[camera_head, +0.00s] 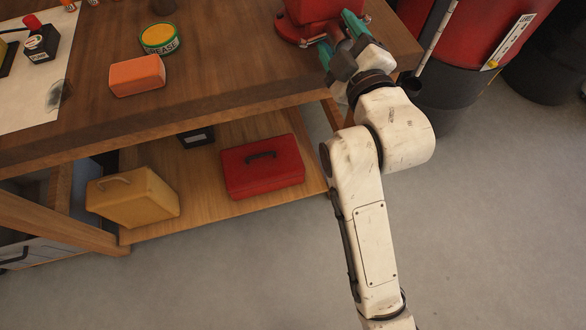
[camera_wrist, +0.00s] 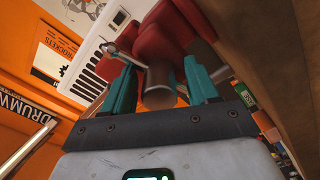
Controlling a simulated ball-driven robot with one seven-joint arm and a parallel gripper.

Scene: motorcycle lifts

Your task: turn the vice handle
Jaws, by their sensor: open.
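The red vice (camera_head: 312,12) is mounted near the right end of the wooden bench, cut off by the top edge in the head view. In the wrist view its red body (camera_wrist: 166,38) lies ahead, with a grey round spindle end (camera_wrist: 160,84) pointing at me. The vice handle (camera_wrist: 119,54), a thin metal bar with a knobbed end, sticks out to the left of the spindle. My gripper (camera_head: 340,38) is open, its teal fingers on either side of the spindle end. Whether the fingers touch the bar, I cannot tell. The handle's other end is hidden.
An orange block (camera_head: 137,76), a grease tin (camera_head: 159,38) and a black stamp-like item (camera_head: 41,44) lie on the bench (camera_head: 225,75). A red case (camera_head: 262,166) and a yellow case (camera_head: 133,197) sit on the shelf below. A red drum (camera_head: 462,40) stands close right of my gripper.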

